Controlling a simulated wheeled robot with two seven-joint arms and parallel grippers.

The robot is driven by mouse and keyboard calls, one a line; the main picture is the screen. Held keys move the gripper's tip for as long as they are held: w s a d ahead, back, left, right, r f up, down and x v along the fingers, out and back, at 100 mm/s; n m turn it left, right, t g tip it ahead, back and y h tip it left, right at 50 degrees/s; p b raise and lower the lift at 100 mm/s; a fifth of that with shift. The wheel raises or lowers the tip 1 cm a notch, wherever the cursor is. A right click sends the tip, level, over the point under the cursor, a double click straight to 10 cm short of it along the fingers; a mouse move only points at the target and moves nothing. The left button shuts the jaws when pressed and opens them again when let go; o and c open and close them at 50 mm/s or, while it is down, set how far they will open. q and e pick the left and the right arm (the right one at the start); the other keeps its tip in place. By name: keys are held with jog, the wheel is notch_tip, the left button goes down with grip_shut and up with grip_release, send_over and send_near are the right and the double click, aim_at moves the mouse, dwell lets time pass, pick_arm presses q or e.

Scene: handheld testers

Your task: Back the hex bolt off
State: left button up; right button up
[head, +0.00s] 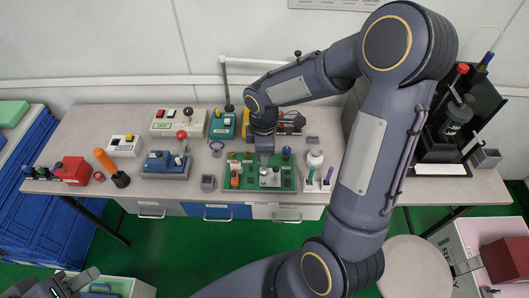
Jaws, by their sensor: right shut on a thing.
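The green board (235,159) lies on the table near the middle. It carries an orange part (235,180), a grey metal block (270,179) and a dark blue knob (286,152). My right gripper (264,161) points down over the board, just behind and above the grey block. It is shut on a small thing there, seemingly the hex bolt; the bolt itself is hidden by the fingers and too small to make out. My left gripper (72,282) is low at the bottom left, away from the table, its fingers apart and empty.
A blue tester (166,163), an orange-handled tool (105,160), a white panel box (178,122) and a teal box (222,125) stand left of the board. My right arm covers much of the table's right part.

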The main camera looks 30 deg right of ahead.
aim_at(263, 169)
jog(key=shift+w+a, duration=0.15)
jog(key=shift+f, duration=0.2)
jog(key=shift+f+b, duration=1.8)
jog(key=shift+f, duration=0.2)
jog(key=shift+f+b, duration=0.85)
jog(key=shift+f, duration=0.15)
